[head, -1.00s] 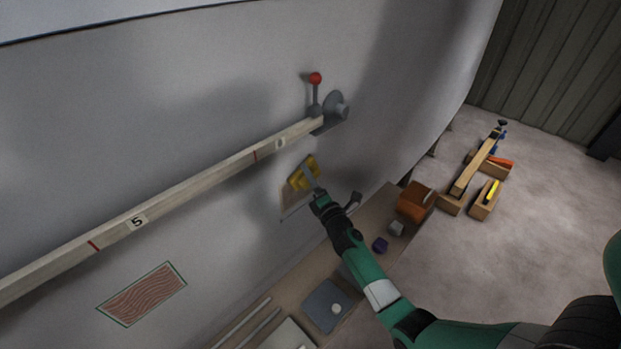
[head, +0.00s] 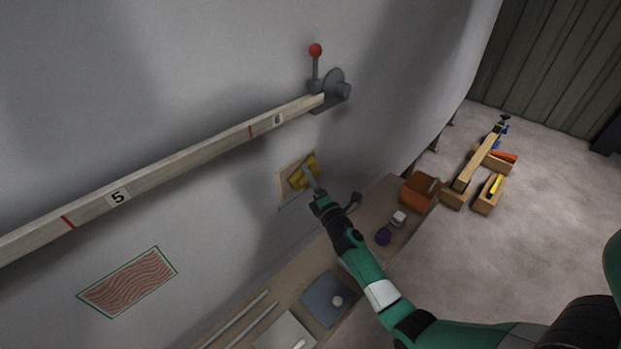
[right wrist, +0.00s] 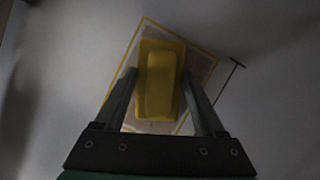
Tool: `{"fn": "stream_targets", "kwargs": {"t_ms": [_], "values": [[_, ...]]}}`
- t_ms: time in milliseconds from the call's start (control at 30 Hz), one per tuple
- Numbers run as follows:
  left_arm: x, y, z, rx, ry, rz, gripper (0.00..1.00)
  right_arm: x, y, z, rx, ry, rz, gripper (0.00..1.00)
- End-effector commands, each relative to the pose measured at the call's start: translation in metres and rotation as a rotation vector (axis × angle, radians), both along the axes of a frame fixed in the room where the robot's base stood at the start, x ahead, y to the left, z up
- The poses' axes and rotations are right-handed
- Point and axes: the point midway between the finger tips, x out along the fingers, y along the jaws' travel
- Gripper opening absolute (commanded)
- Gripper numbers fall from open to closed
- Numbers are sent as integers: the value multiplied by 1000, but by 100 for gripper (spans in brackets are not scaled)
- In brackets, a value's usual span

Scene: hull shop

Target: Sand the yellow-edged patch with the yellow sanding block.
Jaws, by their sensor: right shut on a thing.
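The yellow-edged patch (head: 284,189) is on the grey hull wall, below the right end of the wooden batten. It also shows in the right wrist view (right wrist: 200,66) as a brownish area with a yellow outline. My right gripper (head: 313,182) is shut on the yellow sanding block (head: 302,172), its two fingers on either side of the block in the right wrist view (right wrist: 160,80). The block lies over the patch and hides its middle; I cannot tell whether it presses on the surface. My left gripper is not in view.
A long numbered batten (head: 190,165) crosses the hull to a bracket with a red-knobbed lever (head: 315,52). A green-edged patch (head: 128,282) is at lower left. Below, a bench (head: 285,284) carries an orange box (head: 420,192) and small items. Wooden boxes (head: 489,194) stand on the floor.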

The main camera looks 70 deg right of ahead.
Motion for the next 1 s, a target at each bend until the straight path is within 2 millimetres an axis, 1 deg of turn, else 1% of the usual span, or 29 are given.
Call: {"fn": "stream_targets", "kwargs": {"t_ms": [33,133,233,500,767,1000], "values": [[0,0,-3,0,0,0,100,0,0,-3,0,0,1,23],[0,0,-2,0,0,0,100,0,0,-2,0,0,1,23],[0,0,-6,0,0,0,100,0,0,-6,0,0,1,23],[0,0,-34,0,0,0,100,0,0,-34,0,0,1,23],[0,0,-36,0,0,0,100,-1,1,-36,0,0,1,23],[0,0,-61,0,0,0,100,-1,1,-62,1,0,1,23]]}}
